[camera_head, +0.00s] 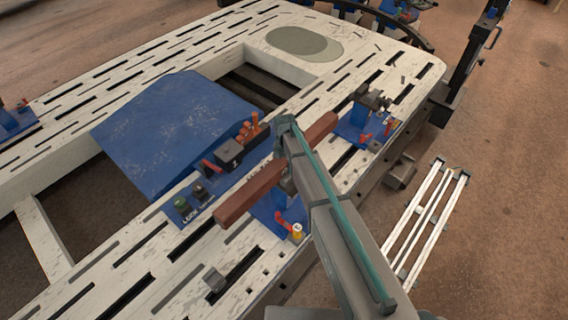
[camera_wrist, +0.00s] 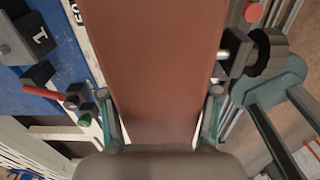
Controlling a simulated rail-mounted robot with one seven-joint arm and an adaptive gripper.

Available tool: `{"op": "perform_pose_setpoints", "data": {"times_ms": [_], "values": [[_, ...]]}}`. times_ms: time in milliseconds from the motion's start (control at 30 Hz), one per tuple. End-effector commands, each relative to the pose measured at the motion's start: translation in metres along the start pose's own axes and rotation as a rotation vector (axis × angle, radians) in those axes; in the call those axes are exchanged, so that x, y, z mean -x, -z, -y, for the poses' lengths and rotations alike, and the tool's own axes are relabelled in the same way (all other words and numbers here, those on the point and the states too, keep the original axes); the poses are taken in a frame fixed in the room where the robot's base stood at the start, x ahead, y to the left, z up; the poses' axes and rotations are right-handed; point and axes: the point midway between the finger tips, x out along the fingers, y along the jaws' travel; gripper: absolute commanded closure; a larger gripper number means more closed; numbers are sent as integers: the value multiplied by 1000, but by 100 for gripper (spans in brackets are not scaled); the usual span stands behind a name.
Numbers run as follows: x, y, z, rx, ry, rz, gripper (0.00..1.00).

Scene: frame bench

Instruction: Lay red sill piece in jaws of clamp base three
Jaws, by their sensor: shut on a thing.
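The red sill piece (camera_head: 245,195) is a long reddish-brown bar, lying diagonally over the bench's front edge strip. My gripper (camera_head: 287,182) is shut on it near its middle; in the wrist view (camera_wrist: 160,122) one finger stands at each side of the bar (camera_wrist: 160,55). A blue clamp base (camera_head: 278,213) with orange and yellow parts is partly hidden below the bar and my gripper. Another blue clamp base (camera_head: 352,130) with a dark clamp is near the bar's far end. No number three is readable, and I cannot tell whether the bar touches any jaws.
A blue fixture (camera_head: 207,192) with a black block marked 1 (camera_head: 229,153) and orange handles stands left of the bar. A dark clamp knob (camera_wrist: 268,52) is close to the bar's right side. The slotted pale bench (camera_head: 150,240) has large openings. A white rail frame (camera_head: 425,215) stands right.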

Motion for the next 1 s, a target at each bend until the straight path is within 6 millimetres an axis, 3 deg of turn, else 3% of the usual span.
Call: {"op": "perform_pose_setpoints", "data": {"times_ms": [200, 233, 400, 767, 1000], "values": [[3, 0, 0, 0, -2, 1, 100], [3, 0, 0, 0, -2, 1, 36], [2, 0, 0, 0, -2, 1, 9], [0, 0, 0, 0, 1, -1, 9], [26, 0, 0, 0, -1, 1, 9]]}}
